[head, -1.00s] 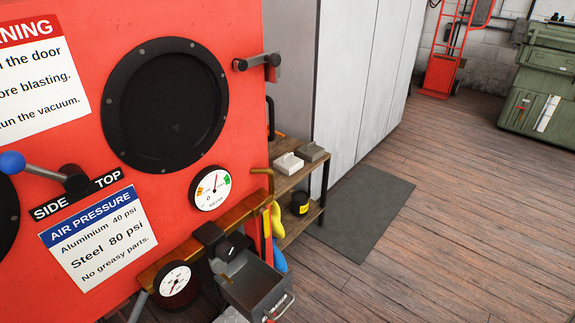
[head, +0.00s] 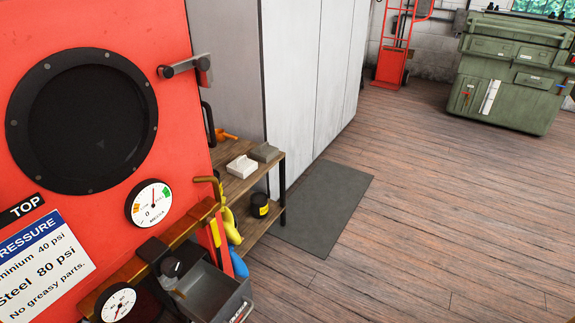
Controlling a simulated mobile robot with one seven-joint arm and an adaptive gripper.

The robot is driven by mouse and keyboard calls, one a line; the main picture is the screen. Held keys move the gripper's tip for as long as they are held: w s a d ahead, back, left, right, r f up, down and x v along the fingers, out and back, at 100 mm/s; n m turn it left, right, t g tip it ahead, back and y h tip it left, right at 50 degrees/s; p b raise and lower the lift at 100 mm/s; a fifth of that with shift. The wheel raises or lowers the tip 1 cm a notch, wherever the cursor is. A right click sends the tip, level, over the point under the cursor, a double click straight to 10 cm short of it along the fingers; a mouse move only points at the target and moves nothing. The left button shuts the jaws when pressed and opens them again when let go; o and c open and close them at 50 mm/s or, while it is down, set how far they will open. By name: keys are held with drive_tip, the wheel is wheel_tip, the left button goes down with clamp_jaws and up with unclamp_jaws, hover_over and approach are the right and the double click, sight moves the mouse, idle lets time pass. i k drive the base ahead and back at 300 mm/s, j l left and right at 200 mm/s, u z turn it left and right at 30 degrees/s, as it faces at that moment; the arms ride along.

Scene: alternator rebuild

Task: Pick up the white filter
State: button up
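In the head view, a small white block-shaped item (head: 241,166), which looks like the white filter, lies on the top board of a wooden shelf (head: 233,187). A grey block of similar size (head: 265,152) sits just behind it to the right. The white item's underside and far side are hidden. My gripper does not show in this view.
A red blasting cabinet (head: 165,120) fills the left, with gauges and a grey metal bin (head: 212,290) at its front. A yellow-labelled black container (head: 260,205) stands on the lower shelf. A grey mat (head: 325,210) and open wooden floor lie to the right.

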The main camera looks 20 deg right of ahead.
sight(242, 167)
drive_tip(key=z, duration=0.5)
drive_tip(key=i+l+z, duration=0.1)
drive_tip(key=z, duration=0.9)
drive_tip(key=i, duration=1.5)
drive_tip(key=i+l, duration=0.1)
drive_tip(key=i, duration=0.6)
drive_tip(key=i+l+u, duration=0.1)
drive_tip(key=i, duration=0.55)
drive_tip(key=i+j+u, duration=0.15)
drive_tip(key=u, duration=2.4)
drive_tip(key=i, duration=0.4)
